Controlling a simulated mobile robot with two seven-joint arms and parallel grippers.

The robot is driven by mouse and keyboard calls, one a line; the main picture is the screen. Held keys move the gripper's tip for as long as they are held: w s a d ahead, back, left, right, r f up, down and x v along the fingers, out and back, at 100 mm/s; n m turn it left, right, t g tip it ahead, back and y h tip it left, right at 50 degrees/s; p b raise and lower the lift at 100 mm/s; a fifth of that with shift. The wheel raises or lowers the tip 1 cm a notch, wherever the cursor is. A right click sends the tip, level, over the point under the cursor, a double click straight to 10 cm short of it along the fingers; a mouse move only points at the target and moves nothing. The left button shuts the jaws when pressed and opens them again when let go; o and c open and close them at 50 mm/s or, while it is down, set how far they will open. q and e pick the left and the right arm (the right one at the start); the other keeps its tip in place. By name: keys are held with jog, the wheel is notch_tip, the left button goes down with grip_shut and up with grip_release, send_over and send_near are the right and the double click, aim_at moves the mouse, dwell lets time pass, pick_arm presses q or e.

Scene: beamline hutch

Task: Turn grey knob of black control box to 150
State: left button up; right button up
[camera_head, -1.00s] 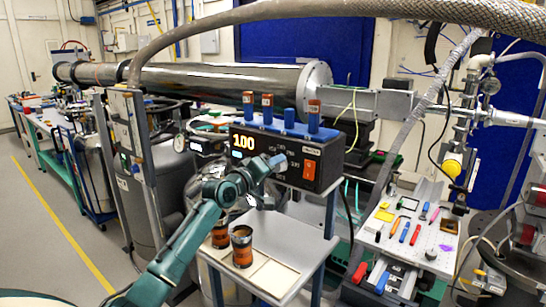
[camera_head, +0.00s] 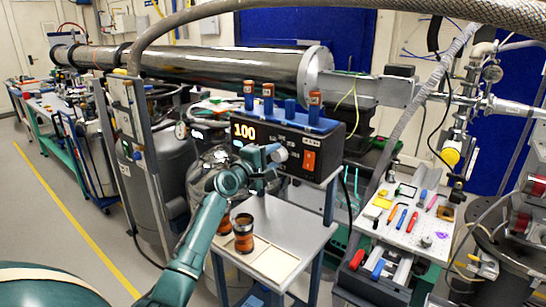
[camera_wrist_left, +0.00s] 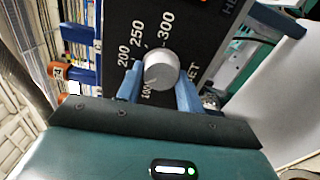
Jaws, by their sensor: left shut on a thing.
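The black control box (camera_head: 323,150) stands on a grey shelf, its orange display (camera_head: 243,131) reading 100. The grey knob (camera_wrist_left: 161,69) shows in the wrist view as a round cap on the black panel, with marks 100, 200, 250 and 300 around it. My left gripper (camera_wrist_left: 159,88) is shut on the knob, one blue finger on each side. In the head view the left gripper (camera_head: 272,160) is at the front of the box and covers part of the dial. I cannot read a pointer on the knob. My right gripper is not in view.
An orange switch (camera_head: 310,161) is on the box, right of the knob. An orange-and-black can (camera_head: 243,238) stands on the lower shelf (camera_head: 290,235). A tool board (camera_head: 425,235) is at right.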

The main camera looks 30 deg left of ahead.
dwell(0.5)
pick_arm(q)
jog(key=o, duration=1)
jog(key=s+a+b, duration=0.1)
jog(key=s+b, duration=0.1)
jog(key=s, duration=1.1)
